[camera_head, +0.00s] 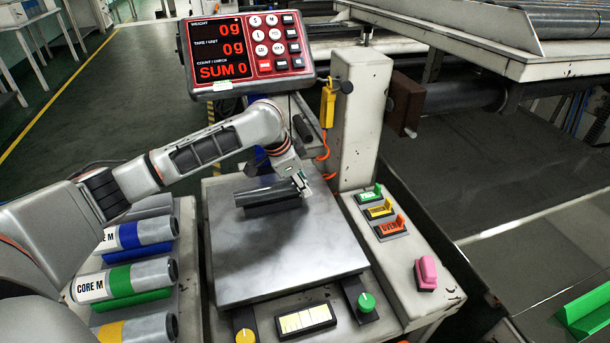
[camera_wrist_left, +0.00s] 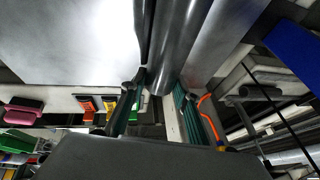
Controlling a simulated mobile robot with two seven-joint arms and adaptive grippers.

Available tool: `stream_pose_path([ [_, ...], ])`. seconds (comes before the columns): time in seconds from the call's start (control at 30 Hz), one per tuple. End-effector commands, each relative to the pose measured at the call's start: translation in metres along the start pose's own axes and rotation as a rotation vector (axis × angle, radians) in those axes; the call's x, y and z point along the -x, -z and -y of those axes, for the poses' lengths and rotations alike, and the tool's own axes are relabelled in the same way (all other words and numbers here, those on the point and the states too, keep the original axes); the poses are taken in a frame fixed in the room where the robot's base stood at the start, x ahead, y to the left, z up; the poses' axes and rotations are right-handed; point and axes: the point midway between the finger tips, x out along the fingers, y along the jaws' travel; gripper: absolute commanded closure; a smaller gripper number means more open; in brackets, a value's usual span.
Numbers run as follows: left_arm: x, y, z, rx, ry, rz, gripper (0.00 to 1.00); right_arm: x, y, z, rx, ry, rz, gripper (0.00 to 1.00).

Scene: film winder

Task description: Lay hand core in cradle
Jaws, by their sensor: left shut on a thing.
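The hand core is a dark grey cylinder (camera_head: 262,190) lying level over the metal scale plate (camera_head: 285,262); it also shows in the left wrist view (camera_wrist_left: 175,45). Under it is a dark block, the cradle (camera_head: 272,209), mostly hidden by the core. I cannot tell whether the core touches the cradle. My left gripper (camera_head: 303,184) is shut on the right end of the core, with its two fingers (camera_wrist_left: 158,98) on either side of it in the left wrist view. My right gripper is not in view.
A display (camera_head: 245,50) behind the plate reads 0g, 0g and SUM 0. Labelled cores with blue, green and yellow bands (camera_head: 125,280) lie at the left. A post (camera_head: 360,115) and a panel of coloured switches (camera_head: 380,210) stand at the right. The plate's front is clear.

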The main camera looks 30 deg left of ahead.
Motion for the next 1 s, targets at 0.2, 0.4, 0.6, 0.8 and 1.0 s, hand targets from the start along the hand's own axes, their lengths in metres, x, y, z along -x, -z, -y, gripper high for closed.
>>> stream_pose_path([
  [0.2,-0.0032,-0.0004,0.0008,-0.001,0.005,-0.005,0.92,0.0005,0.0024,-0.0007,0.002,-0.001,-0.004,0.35],
  [0.4,-0.0043,-0.0009,0.0003,-0.001,0.005,-0.005,0.92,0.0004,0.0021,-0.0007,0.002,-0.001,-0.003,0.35],
  [0.6,-0.0044,-0.0011,0.0002,-0.001,0.004,-0.004,0.50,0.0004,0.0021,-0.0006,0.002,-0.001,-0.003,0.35],
  [0.8,-0.0046,-0.0012,0.0000,-0.001,0.004,-0.004,0.50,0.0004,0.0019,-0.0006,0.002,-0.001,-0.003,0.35],
  [1.0,0.0026,-0.0011,0.0005,-0.001,0.005,-0.004,0.50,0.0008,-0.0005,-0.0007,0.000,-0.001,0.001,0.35],
])
